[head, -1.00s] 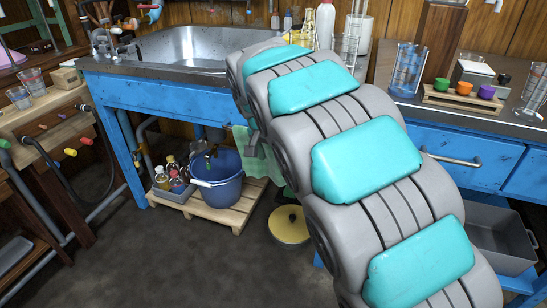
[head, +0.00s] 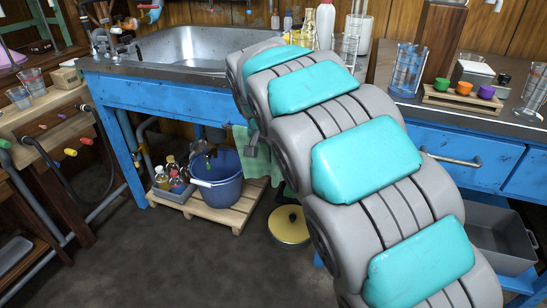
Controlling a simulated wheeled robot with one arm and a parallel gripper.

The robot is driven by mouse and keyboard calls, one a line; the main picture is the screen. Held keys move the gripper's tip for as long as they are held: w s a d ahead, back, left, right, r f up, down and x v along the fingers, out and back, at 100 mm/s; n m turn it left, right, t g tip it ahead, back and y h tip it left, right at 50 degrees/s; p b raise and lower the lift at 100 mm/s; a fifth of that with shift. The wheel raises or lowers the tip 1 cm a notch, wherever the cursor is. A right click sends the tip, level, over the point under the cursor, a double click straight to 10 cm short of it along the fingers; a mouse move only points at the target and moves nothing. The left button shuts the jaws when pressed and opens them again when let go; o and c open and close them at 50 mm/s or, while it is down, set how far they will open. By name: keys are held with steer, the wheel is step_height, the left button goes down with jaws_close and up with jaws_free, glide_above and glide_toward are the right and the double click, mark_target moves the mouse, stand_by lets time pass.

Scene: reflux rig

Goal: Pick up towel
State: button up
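A light green towel (head: 257,163) hangs under the front edge of the blue bench, to the right of the blue bucket. My arm covers its right part. My gripper (head: 252,142) shows only as a small grey piece in front of the towel's upper part. The rest of it is hidden behind my arm. I cannot tell whether its fingers are open or shut, or whether they touch the towel.
A blue bucket (head: 217,178) and a tray of bottles (head: 175,188) stand on a wooden pallet (head: 215,212) below the towel. A round yellow-rimmed lid (head: 288,228) is on the floor nearby. The sink (head: 190,48) is set in the bench above. The floor in front is clear.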

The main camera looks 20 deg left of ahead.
steer(key=shift+r, duration=0.1)
jaws_close()
step_height(320, 180, up, 12)
steer(key=p, duration=0.4)
steer(key=shift+w, duration=0.1)
steer(key=shift+w+d+r+p, duration=0.15)
steer(key=shift+r+p, duration=0.05)
steer(key=shift+p, duration=0.2)
steer(key=shift+f, duration=0.2)
